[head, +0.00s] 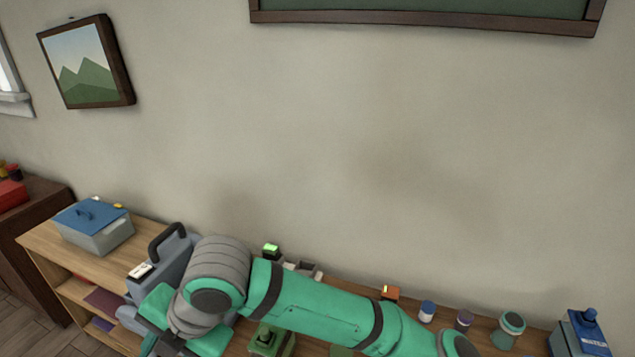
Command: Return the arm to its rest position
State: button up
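My teal and grey arm stretches across the bottom of the head view, in front of the shelf top. A grey ribbed joint is at its left, and its right end runs down to the bottom edge. Teal and dark grey parts of mine show below the ribbed joint at lower left, cut off by the picture edge. I see no gripper fingers, so I cannot see whether my gripper holds anything. The arm hides part of the shelf top and some things on it.
A wooden shelf (38,240) runs along the wall. It bears a grey box with a blue lid (100,233), a grey-blue case with a dark handle (165,262), small jars (427,311) and a blue-topped container (580,335). The wall above is clear below the framed board (430,18).

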jog(key=w+a+r+m+t+y, duration=0.6)
jog(key=a+r+m+y, duration=0.15)
jog(key=m+y, duration=0.35)
jog(key=d+f+m+t+h, duration=1.2)
jog(key=d+f+m, duration=0.6)
jog(key=f+m, duration=0.25)
jog(key=s+d+f+g+h, duration=0.1)
jog(key=s+d+f+h, duration=0.1)
jog(key=s+d, duration=0.3)
jog(key=s+d+f+m+g+h, duration=0.1)
jog(key=s+d+f, duration=0.4)
jog(key=s, duration=0.7)
jog(key=s+d+f+h, duration=0.2)
jog(key=s+d, duration=0.3)
jog(key=s, duration=0.4)
jog(key=shift+s+f+g+h, duration=0.15)
jog(key=shift+f+g+h, duration=0.2)
jog(key=shift+f, duration=0.35)
